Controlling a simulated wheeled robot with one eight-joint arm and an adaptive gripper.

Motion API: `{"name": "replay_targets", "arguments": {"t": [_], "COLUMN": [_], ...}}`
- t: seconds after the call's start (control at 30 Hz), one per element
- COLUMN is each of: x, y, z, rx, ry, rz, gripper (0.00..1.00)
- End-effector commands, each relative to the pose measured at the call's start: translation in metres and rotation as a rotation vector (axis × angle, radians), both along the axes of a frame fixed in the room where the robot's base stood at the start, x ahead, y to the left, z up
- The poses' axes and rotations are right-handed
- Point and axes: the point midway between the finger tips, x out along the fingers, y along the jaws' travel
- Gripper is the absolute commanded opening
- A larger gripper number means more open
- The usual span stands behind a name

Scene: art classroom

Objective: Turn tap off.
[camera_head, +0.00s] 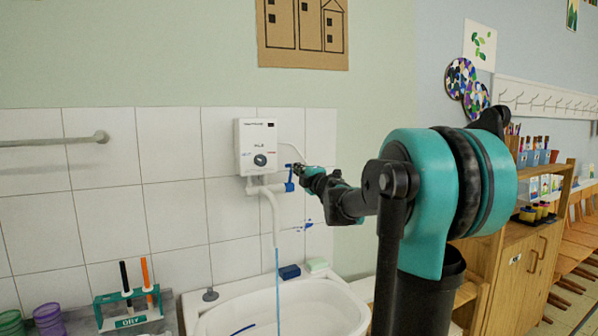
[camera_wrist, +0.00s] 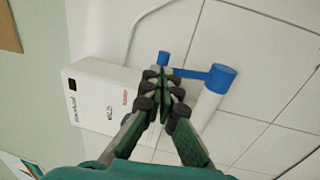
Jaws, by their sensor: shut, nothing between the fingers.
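The tap has a blue lever handle (camera_head: 289,182) on a white pipe (camera_head: 268,188) under a white water-heater box (camera_head: 257,148) on the tiled wall. In the wrist view the blue handle (camera_wrist: 222,77) lies just beyond my fingers, with a smaller blue end (camera_wrist: 163,59) to its left. A thin blue stream of water (camera_head: 277,285) runs from the white spout (camera_head: 273,222) into the basin. My gripper (camera_head: 298,169) is shut and empty, with its fingertips (camera_wrist: 163,82) right at the handle. The fingers hide part of the handle; I cannot tell whether they touch it.
The white basin (camera_head: 313,308) stands below the tap, with a blue block (camera_head: 289,272) on its back rim. A rack with brushes (camera_head: 128,307) and purple cup (camera_head: 49,319) are at the lower left. A wooden cabinet (camera_head: 522,262) stands right of my arm.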

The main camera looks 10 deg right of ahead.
Motion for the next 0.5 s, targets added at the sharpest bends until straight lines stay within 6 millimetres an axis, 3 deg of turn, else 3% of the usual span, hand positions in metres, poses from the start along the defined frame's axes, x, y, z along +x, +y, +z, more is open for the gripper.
{"name": "replay_targets", "arguments": {"t": [0.27,0.5], "x": [0.003,0.030], "y": [0.001,0.010], "z": [0.002,0.018], "rx": [0.000,-0.001], "ry": [0.000,0.001], "rz": [0.000,0.001], "gripper": [0.00,0.00]}}
